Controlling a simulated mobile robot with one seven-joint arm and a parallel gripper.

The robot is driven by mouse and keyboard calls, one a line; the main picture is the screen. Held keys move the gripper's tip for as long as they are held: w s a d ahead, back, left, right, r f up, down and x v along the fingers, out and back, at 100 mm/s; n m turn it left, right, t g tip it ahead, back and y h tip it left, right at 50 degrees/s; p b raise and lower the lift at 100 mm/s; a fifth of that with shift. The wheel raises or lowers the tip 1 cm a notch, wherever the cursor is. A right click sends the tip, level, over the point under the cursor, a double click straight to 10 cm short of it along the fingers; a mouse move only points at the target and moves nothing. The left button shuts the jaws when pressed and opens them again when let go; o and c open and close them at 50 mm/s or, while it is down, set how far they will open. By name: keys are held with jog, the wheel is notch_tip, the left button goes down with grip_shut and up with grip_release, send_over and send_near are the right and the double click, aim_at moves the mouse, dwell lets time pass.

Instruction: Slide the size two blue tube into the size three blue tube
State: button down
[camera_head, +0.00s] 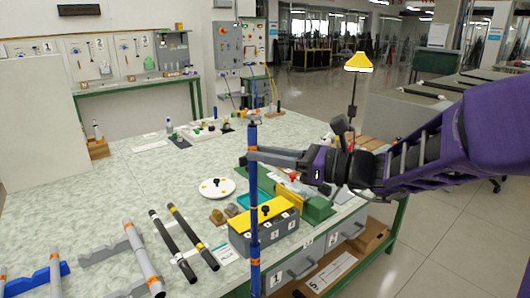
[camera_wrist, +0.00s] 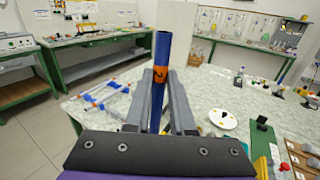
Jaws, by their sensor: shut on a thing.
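My gripper (camera_head: 252,155) is shut on a long blue tube (camera_head: 252,195), which stands upright in its fingers in the head view. The tube reaches above the fingers and far down past the picture's lower part, with an orange band low on it. In the wrist view the blue tube (camera_wrist: 161,55) rises between the fingers of my gripper (camera_wrist: 160,103), with an orange band near its upper part. Its top end looks open there. No separate second blue tube is clear.
Black tubes (camera_head: 173,246) and grey tubes (camera_head: 143,258) lie on racks at the table's left front. A grey box with a yellow lid (camera_head: 264,216) stands behind the held tube. A white disc (camera_head: 217,188) and green tray (camera_head: 318,209) are close. The left table middle is clear.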

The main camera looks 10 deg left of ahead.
notch_tip(320, 180, down, 6)
jog(key=b, duration=0.3)
jog(key=shift+b, duration=0.4)
dwell(1.4)
jog(key=shift+f, duration=2.65)
jog(key=c, duration=0.7)
grip_release()
jog(key=s+d, duration=0.1)
jog(key=d, duration=0.4)
jog(key=s+d+p, duration=0.1)
jog(key=d, duration=0.5)
jog(key=s+d, duration=0.1)
jog(key=d, duration=0.5)
jog(key=shift+s+d+p, duration=0.1)
jog(key=shift+p, duration=0.25)
